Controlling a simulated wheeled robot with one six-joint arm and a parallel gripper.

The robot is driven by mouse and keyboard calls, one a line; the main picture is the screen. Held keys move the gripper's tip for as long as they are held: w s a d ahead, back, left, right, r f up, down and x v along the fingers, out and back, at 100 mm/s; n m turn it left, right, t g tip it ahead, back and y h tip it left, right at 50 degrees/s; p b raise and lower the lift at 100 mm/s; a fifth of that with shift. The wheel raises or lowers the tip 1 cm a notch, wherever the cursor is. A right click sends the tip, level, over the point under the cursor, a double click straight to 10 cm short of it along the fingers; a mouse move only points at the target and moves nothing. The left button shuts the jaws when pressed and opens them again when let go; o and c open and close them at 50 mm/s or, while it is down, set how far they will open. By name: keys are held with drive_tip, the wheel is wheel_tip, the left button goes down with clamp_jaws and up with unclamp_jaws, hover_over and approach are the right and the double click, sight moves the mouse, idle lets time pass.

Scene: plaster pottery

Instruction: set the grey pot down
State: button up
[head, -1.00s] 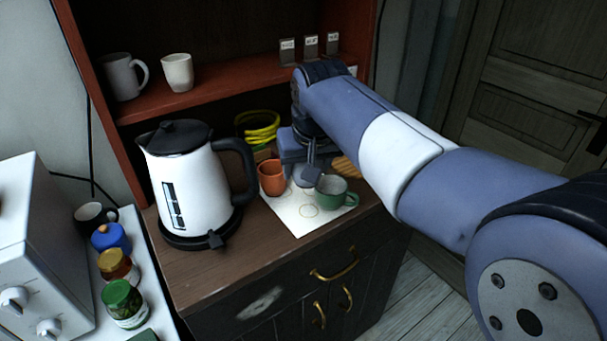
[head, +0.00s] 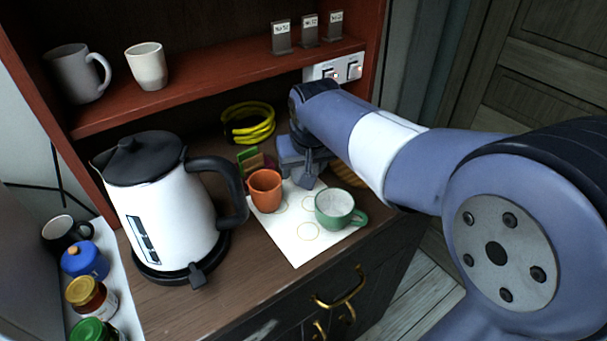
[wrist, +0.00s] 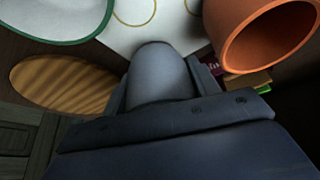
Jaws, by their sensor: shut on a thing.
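My gripper (head: 305,172) is low at the back edge of a white sheet (head: 298,245) with drawn circles, on the wooden counter. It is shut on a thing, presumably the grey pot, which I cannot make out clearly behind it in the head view. In the wrist view a smooth, rounded grey form (wrist: 160,75) juts over the sheet; I cannot tell whether it is finger or pot. An orange pot (head: 265,188) stands left of my gripper on the sheet. A white cup with a green outside and handle (head: 338,210) stands to the right.
A white kettle (head: 165,205) stands left on the counter. A yellow coil (head: 248,123) lies behind. A ribbed wooden thing (wrist: 65,85) lies beside my gripper. A shelf (head: 210,88) above holds a grey mug (head: 72,75) and a white pot (head: 147,66). The sheet's front is clear.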

drive_tip(key=shift+f, duration=1.05)
drive_tip(key=shift+f, duration=0.15)
drive_tip(key=o, duration=0.8)
drive_tip(key=shift+c, duration=0.2)
drive_tip(key=v, duration=1.2)
